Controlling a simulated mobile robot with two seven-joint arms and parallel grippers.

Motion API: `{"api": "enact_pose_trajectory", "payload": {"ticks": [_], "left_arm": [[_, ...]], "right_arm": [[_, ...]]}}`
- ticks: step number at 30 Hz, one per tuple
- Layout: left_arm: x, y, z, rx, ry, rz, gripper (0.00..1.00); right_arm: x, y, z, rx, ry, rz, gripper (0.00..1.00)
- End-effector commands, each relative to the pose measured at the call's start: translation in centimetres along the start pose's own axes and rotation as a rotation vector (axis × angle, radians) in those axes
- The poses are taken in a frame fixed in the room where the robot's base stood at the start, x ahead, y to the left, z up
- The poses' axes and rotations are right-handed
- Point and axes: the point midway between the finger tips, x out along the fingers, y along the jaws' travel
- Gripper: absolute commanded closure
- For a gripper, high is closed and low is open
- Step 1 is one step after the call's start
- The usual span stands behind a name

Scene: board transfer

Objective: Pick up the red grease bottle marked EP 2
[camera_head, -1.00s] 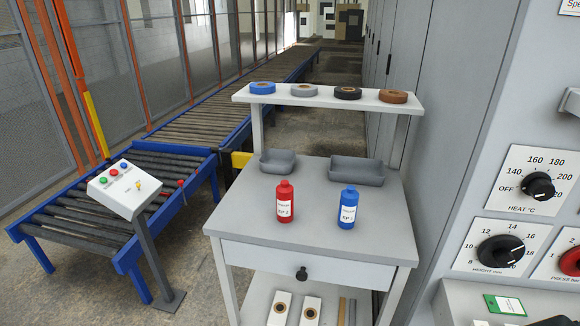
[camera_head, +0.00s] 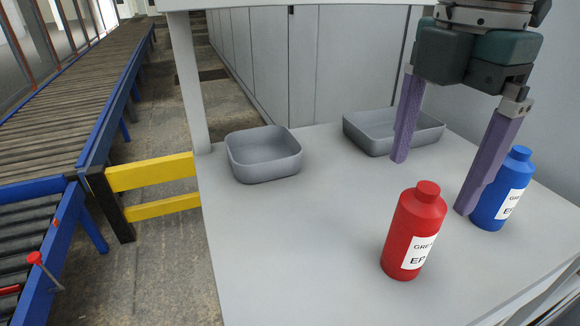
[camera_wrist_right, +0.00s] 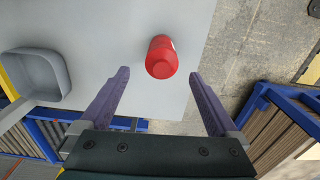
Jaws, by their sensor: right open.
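The red grease bottle (camera_head: 413,235) stands upright on the grey table top (camera_head: 310,235), its label partly turned away and reading "EP" with the number cut off. My right gripper (camera_head: 432,186) hangs over the table behind the red bottle, pointing down, open and empty. In the right wrist view the red bottle (camera_wrist_right: 162,58) lies just beyond the fingertips, in line with the gap between the two purple fingers (camera_wrist_right: 158,76), not touching them. My left gripper is not in view.
A blue bottle (camera_head: 502,190) stands right beside the right gripper's right finger, which partly overlaps it. Two grey trays, left (camera_head: 263,170) and right (camera_head: 375,143), sit at the table's back. A shelf (camera_head: 260,3) spans above. The table front left is clear.

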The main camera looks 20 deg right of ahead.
Motion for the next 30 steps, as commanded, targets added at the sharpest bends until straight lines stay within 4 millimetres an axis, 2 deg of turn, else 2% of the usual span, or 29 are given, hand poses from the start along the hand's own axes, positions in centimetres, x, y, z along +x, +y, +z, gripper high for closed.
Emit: {"api": "enact_pose_trajectory", "payload": {"ticks": [6, 13, 19, 23, 29, 30], "left_arm": [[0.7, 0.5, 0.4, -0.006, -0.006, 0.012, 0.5], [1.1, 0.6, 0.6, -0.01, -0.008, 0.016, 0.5], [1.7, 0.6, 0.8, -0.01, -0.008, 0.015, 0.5], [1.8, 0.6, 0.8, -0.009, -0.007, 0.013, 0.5], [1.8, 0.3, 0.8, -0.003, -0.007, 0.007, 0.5], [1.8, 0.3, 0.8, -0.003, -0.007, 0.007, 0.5]], "right_arm": [[3.3, -0.1, 0.1, 0.0, 0.0, -0.005, 0.04], [5.5, 0.0, 0.0, -0.001, 0.0, -0.003, 0.04], [8.7, 0.2, -0.1, 0.0, 0.0, -0.002, 0.04], [9.6, 0.2, 0.0, -0.001, -0.001, 0.0, 0.04], [9.6, 0.2, 0.0, -0.001, -0.001, 0.001, 0.04], [9.6, 0.2, 0.0, -0.001, -0.001, 0.001, 0.07]]}}
